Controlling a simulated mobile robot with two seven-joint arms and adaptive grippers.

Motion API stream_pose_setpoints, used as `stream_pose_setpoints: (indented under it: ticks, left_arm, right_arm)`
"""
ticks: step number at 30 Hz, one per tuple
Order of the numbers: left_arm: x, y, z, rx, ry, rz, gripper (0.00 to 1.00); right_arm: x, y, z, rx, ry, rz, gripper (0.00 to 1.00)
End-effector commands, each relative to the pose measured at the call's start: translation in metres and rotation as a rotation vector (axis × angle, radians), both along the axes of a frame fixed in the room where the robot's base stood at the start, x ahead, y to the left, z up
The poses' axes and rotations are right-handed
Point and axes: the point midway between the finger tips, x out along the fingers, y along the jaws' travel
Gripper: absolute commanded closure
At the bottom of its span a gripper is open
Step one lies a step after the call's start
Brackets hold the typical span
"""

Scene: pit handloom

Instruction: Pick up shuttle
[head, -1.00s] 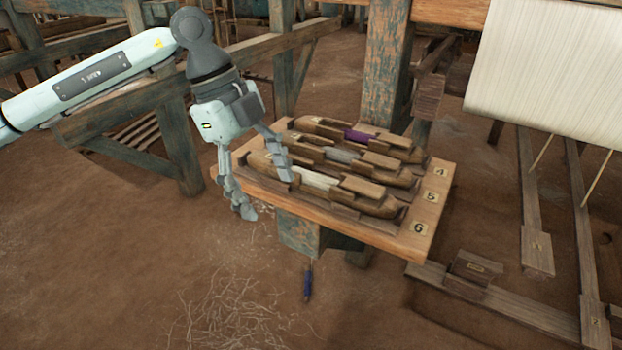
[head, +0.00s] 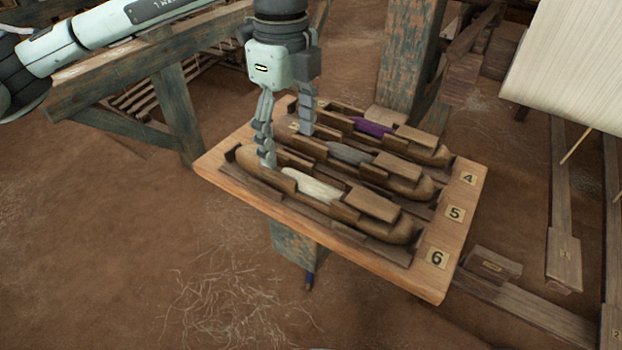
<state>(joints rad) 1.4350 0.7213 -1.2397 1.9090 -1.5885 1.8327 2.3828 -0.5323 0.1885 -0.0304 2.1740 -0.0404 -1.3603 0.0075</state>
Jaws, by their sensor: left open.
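Three wooden shuttles lie side by side in cradles on a wooden board (head: 330,238). The nearest shuttle, with white yarn (head: 312,187), is in the row labelled 6. The middle shuttle, with grey yarn (head: 350,153), is in row 5. The far shuttle, with purple yarn (head: 372,127), is in row 4. My left gripper (head: 286,148) points down over the left end of the shuttles, with its fingers apart and nothing between them. One finger is by the left part of the near shuttle, the other by the far rows. Whether they touch anything I cannot tell. My right gripper does not show.
A blue-painted post (head: 408,60) stands just behind the board. A wooden beam frame (head: 150,80) is at the left. Pale cloth (head: 570,65) hangs at the upper right. Wooden treadles (head: 563,250) lie at the right. Loose threads (head: 235,290) lie on the bare floor in front.

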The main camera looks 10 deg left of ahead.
Motion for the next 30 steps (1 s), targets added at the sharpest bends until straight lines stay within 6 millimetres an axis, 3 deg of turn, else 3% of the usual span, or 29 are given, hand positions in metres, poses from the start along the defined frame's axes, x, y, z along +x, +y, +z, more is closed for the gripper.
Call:
stream_pose_setpoints:
  ticks: [10,19,30]
  left_arm:
    - [0.000,0.000,-0.047,0.000,0.001,0.001,0.28]
    - [0.000,-0.001,-0.053,-0.001,-0.001,0.001,0.28]
    - [0.000,-0.001,-0.052,-0.001,-0.001,0.001,0.73]
  right_arm:
    - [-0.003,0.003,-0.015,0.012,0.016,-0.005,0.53]
    - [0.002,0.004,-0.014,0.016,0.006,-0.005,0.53]
    - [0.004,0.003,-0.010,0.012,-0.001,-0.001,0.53]
